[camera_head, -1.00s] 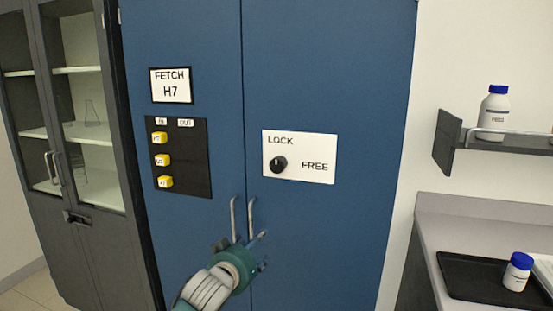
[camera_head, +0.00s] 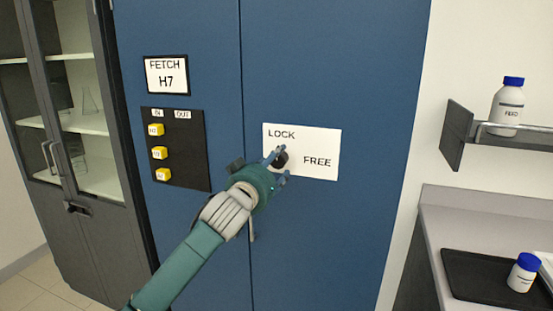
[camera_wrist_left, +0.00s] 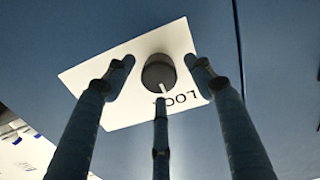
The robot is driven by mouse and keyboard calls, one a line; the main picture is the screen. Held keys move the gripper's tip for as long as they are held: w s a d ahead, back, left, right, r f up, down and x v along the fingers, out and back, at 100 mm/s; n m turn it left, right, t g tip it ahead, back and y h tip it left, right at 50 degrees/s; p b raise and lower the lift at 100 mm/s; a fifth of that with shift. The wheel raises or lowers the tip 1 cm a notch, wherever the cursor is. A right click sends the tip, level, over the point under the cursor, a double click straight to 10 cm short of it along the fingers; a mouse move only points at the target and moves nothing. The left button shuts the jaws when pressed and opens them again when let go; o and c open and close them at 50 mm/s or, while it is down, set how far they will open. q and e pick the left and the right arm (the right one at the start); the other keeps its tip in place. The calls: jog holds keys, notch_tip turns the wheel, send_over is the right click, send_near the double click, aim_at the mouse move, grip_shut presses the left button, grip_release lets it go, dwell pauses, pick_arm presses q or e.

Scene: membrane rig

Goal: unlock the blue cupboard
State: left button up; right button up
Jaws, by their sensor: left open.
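The blue cupboard (camera_head: 340,70) stands ahead with its two doors closed. On its right door is a white plate (camera_head: 318,145) marked LOCK at upper left and FREE at right. A round black knob (camera_head: 281,159) sits on the plate, partly hidden by my fingers. In the left wrist view the knob (camera_wrist_left: 158,74) shows between and beyond the fingertips, with a pale pointer mark toward the word LOCK. My left gripper (camera_head: 282,164) is open, its fingers around the front of the knob; I cannot tell whether they touch it. My right gripper is not in view.
A FETCH H7 sign (camera_head: 166,75) and a black panel with yellow tags (camera_head: 176,149) are on the left door. A glass cabinet (camera_head: 60,130) stands left. At right are a shelf (camera_head: 500,136) with a bottle (camera_head: 507,105) and a counter (camera_head: 470,215).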

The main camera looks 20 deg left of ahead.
pick_arm(q)
jog(key=shift+w, duration=0.55)
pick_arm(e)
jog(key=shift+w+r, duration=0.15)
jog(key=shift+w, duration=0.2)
